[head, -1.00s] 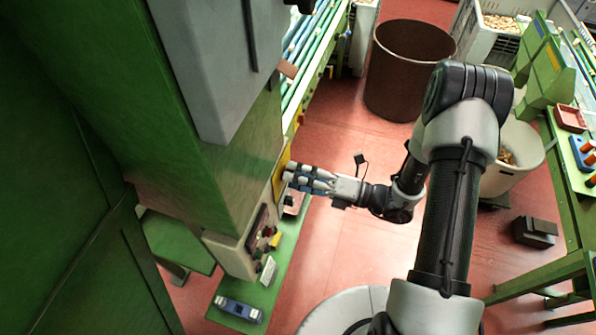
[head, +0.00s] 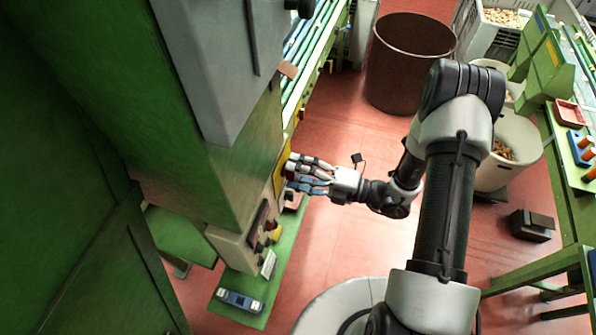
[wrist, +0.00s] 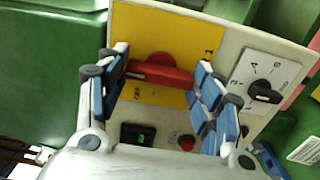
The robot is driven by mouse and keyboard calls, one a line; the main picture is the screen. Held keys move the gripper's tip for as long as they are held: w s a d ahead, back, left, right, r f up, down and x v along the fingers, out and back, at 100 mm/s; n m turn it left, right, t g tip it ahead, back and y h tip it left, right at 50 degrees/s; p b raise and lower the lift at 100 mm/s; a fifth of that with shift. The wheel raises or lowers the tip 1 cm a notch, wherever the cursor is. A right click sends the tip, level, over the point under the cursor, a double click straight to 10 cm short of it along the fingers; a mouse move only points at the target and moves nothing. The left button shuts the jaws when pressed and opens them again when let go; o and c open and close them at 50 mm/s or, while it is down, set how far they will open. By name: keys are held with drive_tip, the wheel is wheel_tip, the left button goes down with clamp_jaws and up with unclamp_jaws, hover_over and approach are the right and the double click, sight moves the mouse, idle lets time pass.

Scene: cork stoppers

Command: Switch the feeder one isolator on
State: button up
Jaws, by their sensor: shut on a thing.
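The isolator is a red rotary handle (wrist: 160,70) on a yellow plate (wrist: 185,40) with black markings, set in a pale panel. In the wrist view the handle lies roughly crosswise between my fingers. My gripper (wrist: 158,88) is shut on the handle, with a blue-padded finger at each end of it. In the head view my gripper (head: 308,175) reaches to the side of the green cabinet, where a strip of the yellow plate (head: 280,172) shows. The handle is hidden there by the fingers.
Right of the plate is a white selector plate with a black knob (wrist: 264,91). Below are a dark display (wrist: 138,134) and a red button (wrist: 187,143). The grey box (head: 215,70) overhangs near my gripper. Red floor is open behind my gripper.

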drive_tip(key=o, duration=1.1)
drive_tip(key=shift+c, duration=0.2)
drive_tip(key=shift+d, duration=0.1)
drive_tip(key=v, duration=1.2)
